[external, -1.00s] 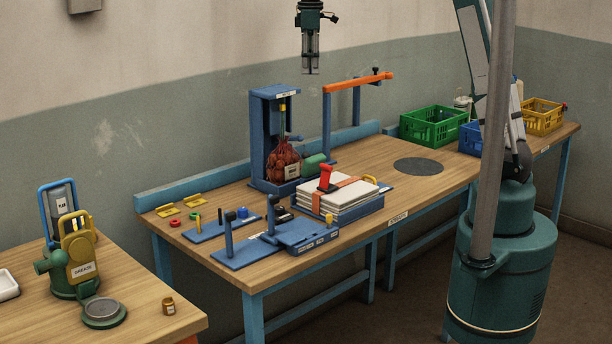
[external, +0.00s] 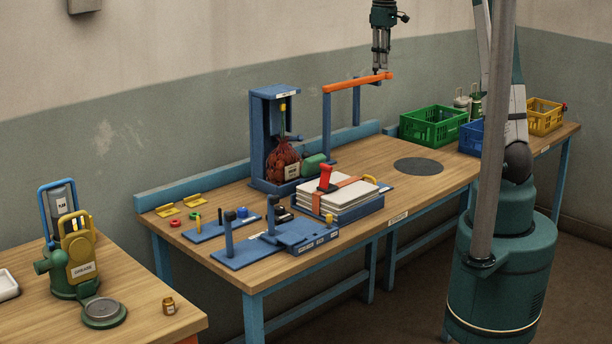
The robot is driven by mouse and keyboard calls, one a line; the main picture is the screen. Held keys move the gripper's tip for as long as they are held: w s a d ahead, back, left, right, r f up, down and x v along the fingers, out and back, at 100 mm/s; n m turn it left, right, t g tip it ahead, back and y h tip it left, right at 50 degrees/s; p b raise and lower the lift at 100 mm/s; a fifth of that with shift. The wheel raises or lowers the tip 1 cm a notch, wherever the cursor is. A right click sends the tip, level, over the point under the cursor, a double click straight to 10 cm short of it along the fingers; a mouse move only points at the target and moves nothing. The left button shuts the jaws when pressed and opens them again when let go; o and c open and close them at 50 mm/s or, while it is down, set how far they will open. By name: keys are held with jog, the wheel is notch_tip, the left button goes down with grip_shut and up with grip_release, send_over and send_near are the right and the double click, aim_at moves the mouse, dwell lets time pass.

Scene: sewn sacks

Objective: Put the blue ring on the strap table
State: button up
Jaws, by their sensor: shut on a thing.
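The blue ring (external: 243,212) appears to be the small blue piece at the back of a blue peg board (external: 209,230) on the long bench. No label marks the strap table clearly. A white stack with an orange strap (external: 347,188) and a red handle (external: 325,175) sits on a blue base (external: 345,206), which may be it. My gripper (external: 381,72) is far up and right of the ring, at the outer end of an orange bar (external: 350,82).
A blue press frame (external: 258,135) with a red net sack (external: 282,162) stands behind the stack. Green (external: 433,126), blue (external: 470,139) and yellow (external: 543,117) crates stand at the right. Red (external: 175,223) and green (external: 193,215) rings lie left. Bench around the grey disc (external: 419,165) is clear.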

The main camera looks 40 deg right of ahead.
jog(key=s+d+m, duration=0.3)
jog(key=s+d, duration=0.6)
jog(key=d, duration=0.3)
send_over(415, 159)
notch_tip(415, 159, down, 26)
jog(key=r, duration=0.1)
jog(key=shift+d+f, duration=0.2)
jog(key=shift+f, duration=0.4)
jog(key=shift+f, duration=3.1)
jog(key=shift+f, duration=1.85)
jog(key=shift+f+b, duration=0.2)
jog(key=shift+b, duration=0.2)
